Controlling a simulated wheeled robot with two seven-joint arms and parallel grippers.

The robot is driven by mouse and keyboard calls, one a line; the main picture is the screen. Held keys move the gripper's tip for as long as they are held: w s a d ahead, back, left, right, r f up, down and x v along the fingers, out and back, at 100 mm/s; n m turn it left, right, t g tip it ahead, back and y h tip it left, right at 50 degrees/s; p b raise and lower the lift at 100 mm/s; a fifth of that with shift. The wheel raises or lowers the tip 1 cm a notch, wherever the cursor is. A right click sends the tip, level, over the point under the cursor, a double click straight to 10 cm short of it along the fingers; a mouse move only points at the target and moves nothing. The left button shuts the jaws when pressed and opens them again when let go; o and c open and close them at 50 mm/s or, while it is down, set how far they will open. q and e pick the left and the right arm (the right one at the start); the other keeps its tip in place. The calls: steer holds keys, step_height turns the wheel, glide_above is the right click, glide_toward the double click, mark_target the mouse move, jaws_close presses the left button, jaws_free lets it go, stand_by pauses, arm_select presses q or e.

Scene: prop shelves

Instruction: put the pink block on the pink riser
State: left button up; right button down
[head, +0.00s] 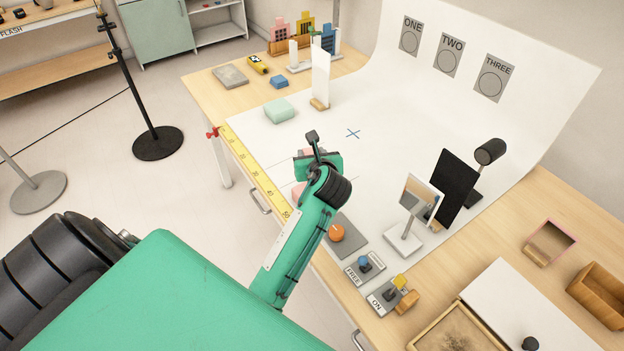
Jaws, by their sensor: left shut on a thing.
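My left gripper (313,151) is over the front part of the white sweep, seen from behind and above. It is shut on a small pink thing, most likely the pink block (304,152), which is mostly hidden by the gripper. Another pink shape, likely the pink riser (298,190), shows just left of my forearm and is partly covered by it. I cannot tell the gap between the two pink things. My right gripper is not in view.
A mirror on a stand (420,198) and a black panel (454,187) stand to the right. The sweep's middle is clear around a blue cross (353,133).

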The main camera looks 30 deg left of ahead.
arm_select(q)
step_height(320, 180, down, 9)
steer(key=shift+f, duration=0.15)
stand_by(0.4)
steer(key=shift+f, duration=0.1)
steer(key=o, duration=1.1)
steer(key=b+v, duration=0.1)
steer(key=v, duration=1.1)
